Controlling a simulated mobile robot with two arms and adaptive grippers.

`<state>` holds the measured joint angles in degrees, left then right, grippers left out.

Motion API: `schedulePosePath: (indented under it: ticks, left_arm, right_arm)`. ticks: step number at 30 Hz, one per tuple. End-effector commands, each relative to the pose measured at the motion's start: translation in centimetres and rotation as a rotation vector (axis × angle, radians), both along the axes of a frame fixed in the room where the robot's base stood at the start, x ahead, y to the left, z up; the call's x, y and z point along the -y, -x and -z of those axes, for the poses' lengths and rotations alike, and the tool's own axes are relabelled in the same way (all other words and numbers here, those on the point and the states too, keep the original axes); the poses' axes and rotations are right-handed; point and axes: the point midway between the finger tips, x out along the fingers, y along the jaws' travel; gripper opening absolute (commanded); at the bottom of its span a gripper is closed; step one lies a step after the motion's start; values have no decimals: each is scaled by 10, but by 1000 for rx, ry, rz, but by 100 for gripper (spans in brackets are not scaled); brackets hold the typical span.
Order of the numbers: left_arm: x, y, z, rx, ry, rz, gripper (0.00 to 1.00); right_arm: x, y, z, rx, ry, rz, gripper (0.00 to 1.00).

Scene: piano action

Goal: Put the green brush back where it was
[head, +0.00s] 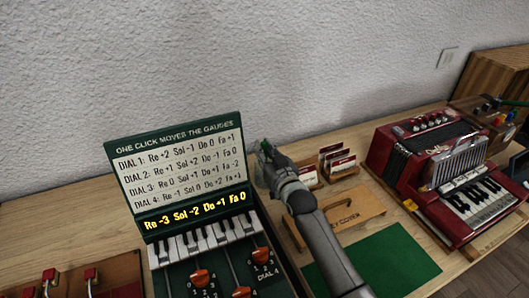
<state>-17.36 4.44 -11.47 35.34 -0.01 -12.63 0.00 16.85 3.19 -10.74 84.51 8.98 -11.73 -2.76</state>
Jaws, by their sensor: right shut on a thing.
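My right gripper (270,168) is in the middle of the view, near the right edge of the dial box's sign. Its arm comes in from the bottom. It is shut on a small dark green thing (265,149), of which only a bit shows at the fingertips; the gripper hides the rest, so I cannot tell its full shape. Another long green-ended thing (509,102) lies at the far right on a wooden rack (472,106). I cannot tell for sure which is the green brush. My left gripper is not in view.
A green dial box (159,213) with lettered sign and keys stands left of the arm. A card holder (337,162), a wooden plate (360,208), a green mat (393,262) and a red accordion (414,158) stand to the right. Bare table (50,218) shows at left.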

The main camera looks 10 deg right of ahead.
Motion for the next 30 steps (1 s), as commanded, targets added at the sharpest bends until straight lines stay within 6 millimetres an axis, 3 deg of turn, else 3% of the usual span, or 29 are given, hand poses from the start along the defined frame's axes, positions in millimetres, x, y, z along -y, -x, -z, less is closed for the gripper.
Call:
schedulePosePath:
  ticks: [12, 13, 17, 30]
  left_arm:
    - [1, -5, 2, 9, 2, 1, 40]
    - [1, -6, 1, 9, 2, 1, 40]
    - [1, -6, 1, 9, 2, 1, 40]
    - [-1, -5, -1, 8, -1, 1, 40]
  right_arm:
    - [0, 0, 7, 1, 0, 0, 0]
    - [0, 0, 6, 1, 0, 0, 20]
    - [0, 0, 6, 1, 0, 0, 37]
    - [1, 5, 4, 0, 0, 0, 38]
